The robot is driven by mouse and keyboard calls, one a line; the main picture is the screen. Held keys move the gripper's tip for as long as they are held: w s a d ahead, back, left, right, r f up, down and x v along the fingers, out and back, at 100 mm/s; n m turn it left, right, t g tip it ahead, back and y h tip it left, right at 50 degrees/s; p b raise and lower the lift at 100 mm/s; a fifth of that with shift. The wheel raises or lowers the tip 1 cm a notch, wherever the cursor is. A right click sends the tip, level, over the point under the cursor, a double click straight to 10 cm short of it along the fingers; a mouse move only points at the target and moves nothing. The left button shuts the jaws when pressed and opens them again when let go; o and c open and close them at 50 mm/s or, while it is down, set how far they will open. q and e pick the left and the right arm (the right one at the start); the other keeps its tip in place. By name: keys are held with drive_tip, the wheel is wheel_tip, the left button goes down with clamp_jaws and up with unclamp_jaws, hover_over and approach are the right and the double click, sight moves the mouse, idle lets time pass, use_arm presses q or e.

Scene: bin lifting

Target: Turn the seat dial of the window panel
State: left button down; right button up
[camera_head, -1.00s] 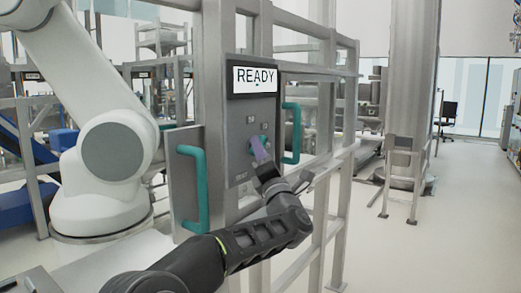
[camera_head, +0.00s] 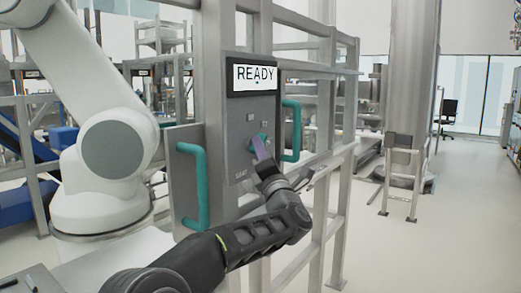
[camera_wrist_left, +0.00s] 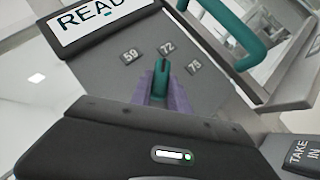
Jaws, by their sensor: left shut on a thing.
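The window panel (camera_head: 236,122) is a grey box with a READY screen (camera_head: 253,77) at its top. Its teal seat dial (camera_head: 264,138) sits low on the face, above a SEAT label. In the left wrist view the dial (camera_wrist_left: 161,78) stands between my purple fingertips, its end toward the plate 72 (camera_wrist_left: 167,47). Plates 59 (camera_wrist_left: 130,56) and one that seems to read 73 or 75 (camera_wrist_left: 194,67) flank it. My left gripper (camera_head: 261,147) is shut on the dial, reaching up from below. My right gripper is not in view.
Teal handles stand left (camera_head: 193,185) and right (camera_head: 292,130) of the panel, the right one close to my gripper. Grey frame rails (camera_head: 345,160) run behind. A white robot arm (camera_head: 110,150) stands at left. The floor at right is open.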

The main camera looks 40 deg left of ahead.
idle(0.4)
use_arm(q)
drive_tip(key=m+g+h+p, duration=0.1)
drive_tip(key=m+h+p, duration=0.1)
drive_tip(key=p, duration=0.4)
drive_tip(key=m+h+p, duration=0.2)
drive_tip(key=m+p, duration=0.2)
drive_tip(key=p, duration=0.3)
drive_tip(key=r+m+g+h+p, duration=0.1)
drive_tip(key=m+h+p, duration=0.2)
drive_tip(key=p, duration=0.4)
drive_tip(key=shift+s+g, duration=0.15)
drive_tip(key=shift+g, duration=0.15)
drive_tip(key=c, duration=1.2)
unclamp_jaws()
drive_tip(key=shift+f, duration=0.1)
drive_tip(key=shift+c, duration=0.2)
